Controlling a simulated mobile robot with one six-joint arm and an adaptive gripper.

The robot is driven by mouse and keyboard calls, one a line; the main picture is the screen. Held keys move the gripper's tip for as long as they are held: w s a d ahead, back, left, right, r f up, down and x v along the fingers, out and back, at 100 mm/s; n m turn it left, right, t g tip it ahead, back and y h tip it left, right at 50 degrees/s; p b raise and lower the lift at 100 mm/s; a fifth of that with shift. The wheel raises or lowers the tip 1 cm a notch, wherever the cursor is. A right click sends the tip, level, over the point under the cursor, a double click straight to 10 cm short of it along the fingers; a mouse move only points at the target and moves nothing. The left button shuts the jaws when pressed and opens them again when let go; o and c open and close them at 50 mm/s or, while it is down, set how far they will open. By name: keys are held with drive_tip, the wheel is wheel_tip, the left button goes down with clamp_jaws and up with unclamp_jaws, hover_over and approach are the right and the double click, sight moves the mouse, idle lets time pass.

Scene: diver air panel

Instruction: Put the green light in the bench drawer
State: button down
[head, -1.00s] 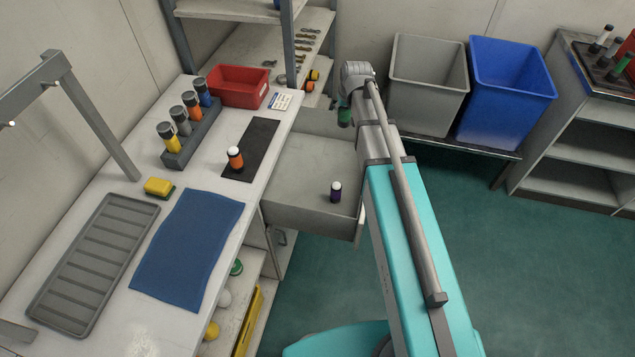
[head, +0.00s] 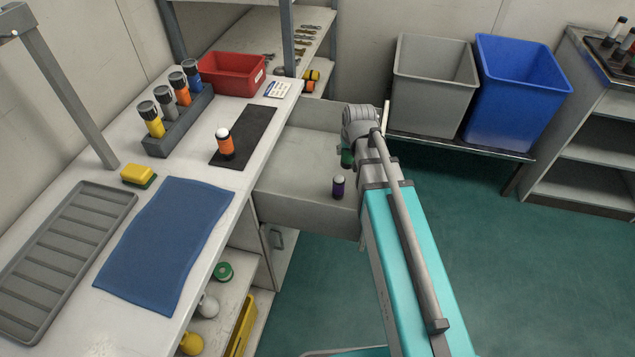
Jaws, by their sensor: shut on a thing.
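The green light (head: 346,159) hangs at the end of my arm, over the back right part of the open bench drawer (head: 290,188). My gripper (head: 345,147) is shut on the green light; the wrist and arm hide most of the fingers. I cannot tell whether the green light touches the drawer floor. A purple light with a white top (head: 338,188) stands upright in the drawer, nearer the front than the green light.
An orange light (head: 225,144) stands on a dark mat (head: 250,128) on the bench. Several lights stand in a grey rack (head: 182,130) beside a red bin (head: 232,75). Grey (head: 432,90) and blue (head: 512,95) bins stand behind my arm. The drawer's left part is clear.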

drive_tip(key=shift+s+f+b, duration=0.45)
drive_tip(key=shift+f, duration=0.4)
drive_tip(key=w+d+f+b, duration=0.2)
drive_tip(key=w+f+b, duration=0.7)
drive_tip(key=w, duration=0.4)
drive_tip(key=shift+w+f, duration=0.1)
drive_tip(key=shift+w+d+f+b, duration=0.1)
drive_tip(key=shift+w+f+b, duration=0.3)
drive_tip(key=shift+f+b, duration=1.55)
drive_tip(key=shift+b, duration=0.1)
